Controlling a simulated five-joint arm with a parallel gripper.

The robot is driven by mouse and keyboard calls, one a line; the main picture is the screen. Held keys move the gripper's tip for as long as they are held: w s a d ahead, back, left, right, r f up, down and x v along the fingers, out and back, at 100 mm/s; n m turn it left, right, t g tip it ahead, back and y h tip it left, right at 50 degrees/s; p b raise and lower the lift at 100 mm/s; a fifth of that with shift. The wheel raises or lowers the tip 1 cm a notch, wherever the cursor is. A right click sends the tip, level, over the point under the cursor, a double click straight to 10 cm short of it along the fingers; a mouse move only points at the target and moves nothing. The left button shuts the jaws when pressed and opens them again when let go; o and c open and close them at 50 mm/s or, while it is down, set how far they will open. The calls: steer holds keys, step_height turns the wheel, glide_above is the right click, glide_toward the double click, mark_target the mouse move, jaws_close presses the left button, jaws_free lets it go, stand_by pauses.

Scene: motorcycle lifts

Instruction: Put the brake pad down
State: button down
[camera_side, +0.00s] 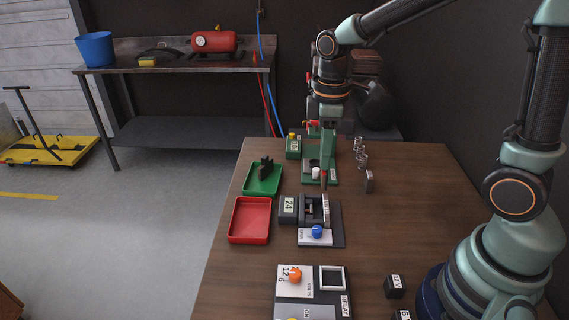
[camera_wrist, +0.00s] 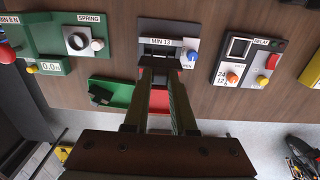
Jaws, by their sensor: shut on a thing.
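In the wrist view my gripper (camera_wrist: 160,70) reaches down, fingers near-parallel, toward the dark pad gauge marked MIN 13 (camera_wrist: 185,27). It is shut on the brake pad (camera_wrist: 158,60), a dark piece at the fingertips that shows only in part. I cannot tell whether the pad touches the gauge. The gauge, with a display (camera_side: 289,204) and a blue knob (camera_side: 317,231), also shows in the side view. The green tray (camera_side: 262,191) holds dark pad-like pieces (camera_side: 265,165). The red tray (camera_side: 249,238) looks empty; my fingers partly cover it in the wrist view.
A green spring tester (camera_side: 333,178) stands beyond the gauge. A relay panel (camera_side: 312,300) with an orange knob lies at the near end. Several springs (camera_side: 360,152) and a small block (camera_side: 369,182) stand to the right. Bare wooden table (camera_side: 415,210) lies right of the gauge.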

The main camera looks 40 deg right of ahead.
step_height(320, 180, up, 8)
steer(key=shift+r, duration=0.2)
glide_above(252, 222)
step_height(252, 222, down, 19)
steer(key=shift+f, duration=0.15)
stand_by(0.5)
steer(key=shift+f, duration=0.1)
steer(key=c, duration=0.7)
jaws_free()
steer(key=shift+c, duration=0.2)
